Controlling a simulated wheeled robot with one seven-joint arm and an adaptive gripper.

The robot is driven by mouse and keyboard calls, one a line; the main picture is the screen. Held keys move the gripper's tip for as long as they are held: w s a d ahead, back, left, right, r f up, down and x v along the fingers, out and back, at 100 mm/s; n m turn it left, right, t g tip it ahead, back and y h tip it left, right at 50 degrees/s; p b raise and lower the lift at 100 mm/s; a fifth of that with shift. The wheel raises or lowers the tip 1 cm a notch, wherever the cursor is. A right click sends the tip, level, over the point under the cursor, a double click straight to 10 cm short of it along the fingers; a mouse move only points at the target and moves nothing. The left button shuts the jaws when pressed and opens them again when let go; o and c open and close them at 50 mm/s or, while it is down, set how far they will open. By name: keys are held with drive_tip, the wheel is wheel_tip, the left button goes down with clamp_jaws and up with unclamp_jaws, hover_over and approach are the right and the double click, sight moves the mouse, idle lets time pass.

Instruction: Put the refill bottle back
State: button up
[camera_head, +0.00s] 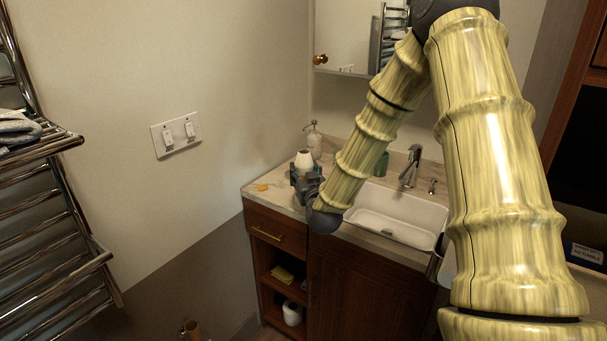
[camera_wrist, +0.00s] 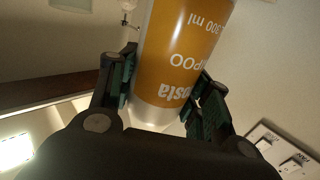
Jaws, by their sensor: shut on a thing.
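The refill bottle (camera_wrist: 180,55) is orange with white lettering, including "300 ml", and has a pale end nearest my palm. My gripper (camera_wrist: 165,92) is shut on it, with the dark green finger pads on either side of its lower body in the wrist view. In the head view my gripper (camera_head: 306,184) is at the left part of the counter, left of the sink. A white tapered piece (camera_head: 304,160) shows just above the fingers there and seems to belong to the bottle. Whether the bottle touches the counter is hidden.
A clear pump dispenser (camera_head: 314,139) stands behind my gripper by the wall. A small orange item (camera_head: 261,187) lies on the counter's left end. The white sink (camera_head: 408,211) and tap (camera_head: 411,166) are to the right. A green item (camera_head: 382,164) is partly hidden by my arm.

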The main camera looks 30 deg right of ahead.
drive_tip(key=w+d+f+p, duration=0.1)
drive_tip(key=w+d+f, duration=0.2)
drive_tip(key=w+f, duration=0.1)
drive_tip(key=shift+w, duration=0.6)
drive_tip(key=shift+f, duration=0.25)
drive_tip(key=o, duration=1.1)
drive_tip(key=shift+d, duration=0.1)
drive_tip(key=shift+r, duration=0.1)
drive_tip(key=shift+r, duration=0.1)
